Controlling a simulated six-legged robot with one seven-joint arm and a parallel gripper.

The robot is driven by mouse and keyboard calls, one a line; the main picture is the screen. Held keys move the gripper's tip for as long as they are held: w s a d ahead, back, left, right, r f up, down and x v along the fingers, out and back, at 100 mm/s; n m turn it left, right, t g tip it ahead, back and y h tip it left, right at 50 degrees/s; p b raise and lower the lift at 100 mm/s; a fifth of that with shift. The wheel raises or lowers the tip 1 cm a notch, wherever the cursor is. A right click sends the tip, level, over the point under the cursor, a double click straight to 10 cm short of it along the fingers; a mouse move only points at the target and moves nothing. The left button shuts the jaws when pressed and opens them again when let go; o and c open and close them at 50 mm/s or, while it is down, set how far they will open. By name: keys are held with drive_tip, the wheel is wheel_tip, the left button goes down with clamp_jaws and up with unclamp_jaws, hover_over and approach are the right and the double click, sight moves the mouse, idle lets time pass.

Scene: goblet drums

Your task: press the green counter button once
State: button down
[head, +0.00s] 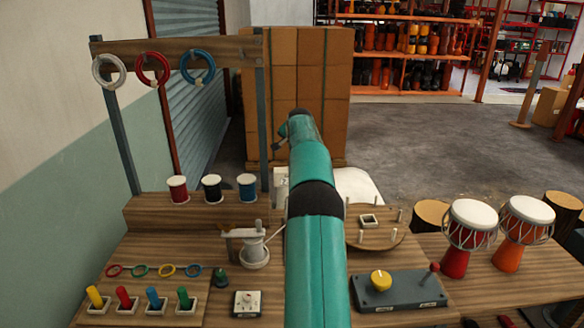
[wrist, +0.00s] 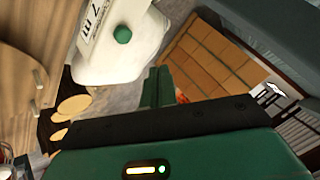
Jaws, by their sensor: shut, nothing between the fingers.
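The green counter button (wrist: 122,34) is a small round knob on a white counter (wrist: 112,70) with a printed label, at the upper left of the wrist view. My gripper (wrist: 158,76) is shut and empty. Its green fingers show just right of and below the button in the picture, apart from it. In the head view my teal arm reaches away over the middle of the bench. A white shape (head: 357,190) shows behind the arm there; I cannot tell if it is the counter. I cannot make out the green button in the head view.
The wooden bench (head: 240,265) holds pegs, rings, a yellow knob box (head: 400,290) and a round peg board (head: 385,238) beside my arm. Three spools stand on a rear step. Two goblet drums (head: 470,235) stand at the right. Stacked boxes (head: 310,90) rise behind.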

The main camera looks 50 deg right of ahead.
drive_tip(key=shift+f, duration=2.45)
drive_tip(key=shift+f, duration=0.1)
drive_tip(key=shift+f, duration=0.35)
drive_tip(key=shift+f, duration=0.55)
idle(0.8)
drive_tip(key=shift+r, duration=0.95)
drive_tip(key=shift+r, duration=2.55)
